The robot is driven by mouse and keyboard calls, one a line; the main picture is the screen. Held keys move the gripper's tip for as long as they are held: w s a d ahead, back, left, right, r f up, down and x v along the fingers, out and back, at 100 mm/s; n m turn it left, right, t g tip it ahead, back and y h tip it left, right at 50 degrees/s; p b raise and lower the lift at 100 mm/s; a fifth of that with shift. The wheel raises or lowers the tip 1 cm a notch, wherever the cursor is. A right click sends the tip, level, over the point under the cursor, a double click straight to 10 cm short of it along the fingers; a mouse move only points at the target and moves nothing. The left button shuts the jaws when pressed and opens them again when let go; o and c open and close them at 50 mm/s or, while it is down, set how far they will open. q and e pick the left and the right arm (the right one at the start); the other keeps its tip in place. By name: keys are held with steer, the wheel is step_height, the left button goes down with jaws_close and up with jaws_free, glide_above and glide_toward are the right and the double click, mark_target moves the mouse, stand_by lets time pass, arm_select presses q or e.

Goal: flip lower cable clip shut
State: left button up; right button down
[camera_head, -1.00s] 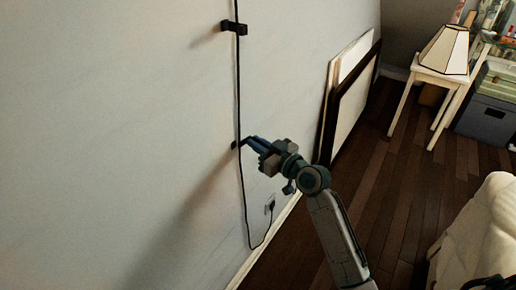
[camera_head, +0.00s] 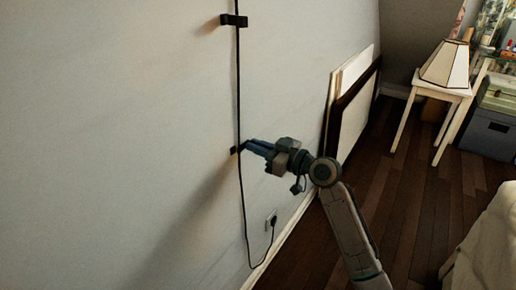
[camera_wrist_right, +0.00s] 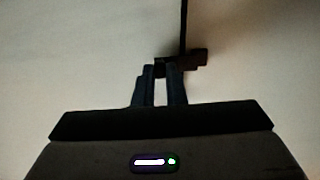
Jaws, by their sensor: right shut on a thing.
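The lower cable clip (camera_head: 234,150) is a small dark piece on the wall, mostly hidden behind my right gripper's fingertips in the head view. It also shows in the right wrist view (camera_wrist_right: 192,58), just beyond the fingertips. My right gripper (camera_head: 247,147) is at the clip, its fingers (camera_wrist_right: 162,72) close together and shut on part of it. Whether the clip is fully closed over the cable cannot be told. The black cable (camera_head: 239,95) runs down the wall past the clip. My left gripper is not in view.
The upper clip (camera_head: 234,20) holds the cable higher on the wall. The cable ends at a wall outlet (camera_head: 271,221). Framed panels (camera_head: 357,115) lean on the wall to the right. A lamp (camera_head: 446,64) stands on a white table, and pale bedding (camera_head: 490,245) is at lower right.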

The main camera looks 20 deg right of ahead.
steer(key=c, duration=1.5)
jaws_free()
steer(key=shift+r, duration=0.1)
steer(key=shift+r, duration=0.35)
step_height(320, 180, up, 3)
steer(key=shift+r+p, duration=0.15)
steer(key=shift+p, duration=0.15)
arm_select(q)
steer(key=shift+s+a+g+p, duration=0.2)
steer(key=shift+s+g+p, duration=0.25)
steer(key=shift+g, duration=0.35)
arm_select(e)
steer(key=s+a, duration=0.1)
steer(key=s, duration=0.4)
steer(key=s+a, duration=0.2)
steer(key=s, duration=0.3)
steer(key=s+a, duration=0.1)
steer(key=s, duration=0.4)
steer(key=shift+s+a+r, duration=0.15)
steer(key=shift+a+r, duration=0.2)
steer(key=shift+r, duration=0.05)
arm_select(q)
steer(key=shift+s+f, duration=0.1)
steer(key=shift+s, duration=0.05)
